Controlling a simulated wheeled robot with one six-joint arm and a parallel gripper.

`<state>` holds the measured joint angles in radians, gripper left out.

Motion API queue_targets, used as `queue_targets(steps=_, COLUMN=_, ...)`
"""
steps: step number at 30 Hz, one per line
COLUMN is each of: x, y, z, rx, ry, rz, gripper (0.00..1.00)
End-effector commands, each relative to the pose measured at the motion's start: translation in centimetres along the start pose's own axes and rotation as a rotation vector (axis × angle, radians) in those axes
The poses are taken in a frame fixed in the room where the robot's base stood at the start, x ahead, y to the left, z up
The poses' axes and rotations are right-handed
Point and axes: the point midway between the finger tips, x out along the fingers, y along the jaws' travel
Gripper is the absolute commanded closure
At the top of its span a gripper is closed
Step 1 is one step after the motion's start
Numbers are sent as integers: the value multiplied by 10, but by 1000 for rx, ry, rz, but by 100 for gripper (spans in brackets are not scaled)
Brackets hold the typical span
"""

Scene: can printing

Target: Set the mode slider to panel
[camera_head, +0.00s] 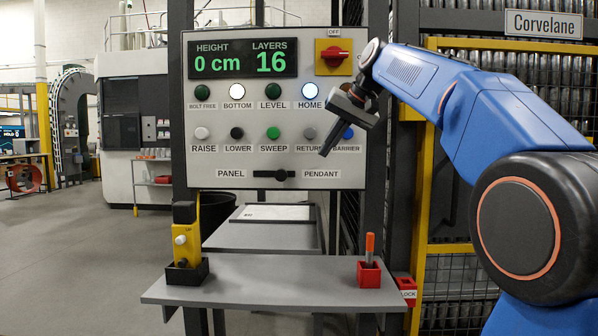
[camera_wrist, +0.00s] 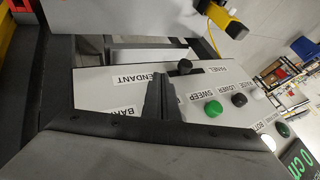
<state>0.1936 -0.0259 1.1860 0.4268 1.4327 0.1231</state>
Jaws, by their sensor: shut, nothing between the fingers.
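The mode slider (camera_head: 281,175) is a dark knob on a short black slot low on the control panel (camera_head: 215,178). The PANEL label is at the slot's left and PENDANT at its right. In the wrist view the slider knob (camera_wrist: 184,67) shows beyond the fingers, between the two labels. My gripper (camera_head: 326,152) is shut and empty, above and right of the slider, beside the RETURN and BARRIER buttons. In the wrist view my gripper (camera_wrist: 160,78) partly covers the panel and appears apart from the knob.
Several buttons line the panel above the slider, with a red rotary switch (camera_head: 334,56) at top right. A grey shelf (camera_head: 280,285) below carries a yellow pendant (camera_head: 186,235) in a black holder and a marker in a red holder (camera_head: 369,275). Space before the slider is clear.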

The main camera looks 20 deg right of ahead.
Motion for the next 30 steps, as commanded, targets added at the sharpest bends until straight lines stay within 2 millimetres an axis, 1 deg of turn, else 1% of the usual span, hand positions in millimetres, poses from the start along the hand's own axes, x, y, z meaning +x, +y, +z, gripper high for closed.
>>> queue_targets(steps=7, x=0, y=0, z=0, rx=0, ry=0, rz=0, gripper=100)
queue_targets(steps=11, x=7, y=0, z=1, rx=-1, ry=-1, rz=0, gripper=100)
queue_targets(steps=17, x=34, y=0, z=1, rx=-1, ry=-2, rz=1, gripper=100)
queue_targets(steps=28, x=100, y=0, z=1, rx=-1, ry=-3, rz=0, gripper=100)
queue_targets(steps=29, x=104, y=-1, z=1, rx=-1, ry=-3, rz=0, gripper=100)
queue_targets(steps=30, x=104, y=-9, z=0, rx=-3, ry=-1, rz=-1, gripper=100)
